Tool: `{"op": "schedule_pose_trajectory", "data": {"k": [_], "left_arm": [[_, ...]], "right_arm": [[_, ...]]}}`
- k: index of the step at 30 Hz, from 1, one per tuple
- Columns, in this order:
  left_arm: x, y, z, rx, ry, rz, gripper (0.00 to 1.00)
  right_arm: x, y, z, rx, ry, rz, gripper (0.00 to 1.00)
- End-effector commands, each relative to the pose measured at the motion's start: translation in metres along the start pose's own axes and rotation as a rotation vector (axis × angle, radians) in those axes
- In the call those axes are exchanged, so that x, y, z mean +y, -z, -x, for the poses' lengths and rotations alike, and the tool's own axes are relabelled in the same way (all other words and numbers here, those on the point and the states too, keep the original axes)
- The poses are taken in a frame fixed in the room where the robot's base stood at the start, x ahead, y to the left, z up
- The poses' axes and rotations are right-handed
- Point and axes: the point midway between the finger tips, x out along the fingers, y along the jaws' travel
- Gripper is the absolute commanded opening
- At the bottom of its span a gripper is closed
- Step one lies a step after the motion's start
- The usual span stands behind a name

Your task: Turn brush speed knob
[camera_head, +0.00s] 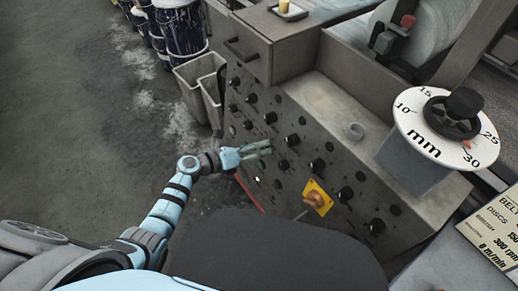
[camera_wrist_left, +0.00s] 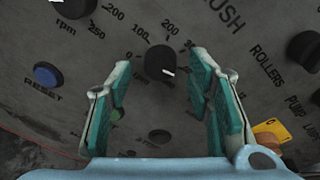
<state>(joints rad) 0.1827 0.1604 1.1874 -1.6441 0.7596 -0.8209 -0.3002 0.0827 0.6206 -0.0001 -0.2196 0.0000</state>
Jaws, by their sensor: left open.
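A grey control panel (camera_head: 240,105) carries rows of black knobs. In the left wrist view, a black knob (camera_wrist_left: 160,62) with a white pointer mark sits between my fingertips, ringed by numbers such as 100 and 200. The letters "RUSH" show to its upper right. My left gripper (camera_head: 268,147) reaches in front of the panel, and it also shows in the left wrist view (camera_wrist_left: 162,85). It is open, with a gap on both sides of the knob. I cannot tell which knob this is in the head view. My right gripper is out of view.
A blue reset button (camera_wrist_left: 47,75) and another rpm knob (camera_wrist_left: 75,5) lie to the left. A yellow plate with an orange handle (camera_head: 316,198) is below right on the panel. A mm dial (camera_head: 452,120) stands at right. Bins (camera_head: 200,80) and drums (camera_head: 182,30) stand behind.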

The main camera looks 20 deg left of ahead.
Motion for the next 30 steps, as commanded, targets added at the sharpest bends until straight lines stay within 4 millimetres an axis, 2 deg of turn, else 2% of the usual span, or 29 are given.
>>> {"op": "schedule_pose_trajectory", "data": {"k": [3, 10, 19, 30], "left_arm": [[-0.0001, 0.0000, -0.0070, 0.000, 0.000, 0.001, 0.47], [-0.0007, -0.0003, -0.0078, 0.000, 0.000, 0.001, 0.47], [-0.0009, -0.0002, -0.0078, 0.000, 0.001, 0.002, 0.00], [-0.0013, -0.0004, -0.0075, 0.004, 0.007, 0.049, 0.00]], "right_arm": [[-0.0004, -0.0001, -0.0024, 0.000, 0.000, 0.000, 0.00], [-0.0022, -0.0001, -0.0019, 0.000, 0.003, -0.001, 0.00], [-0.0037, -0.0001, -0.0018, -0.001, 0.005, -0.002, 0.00], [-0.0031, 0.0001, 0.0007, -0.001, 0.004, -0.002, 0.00]]}}
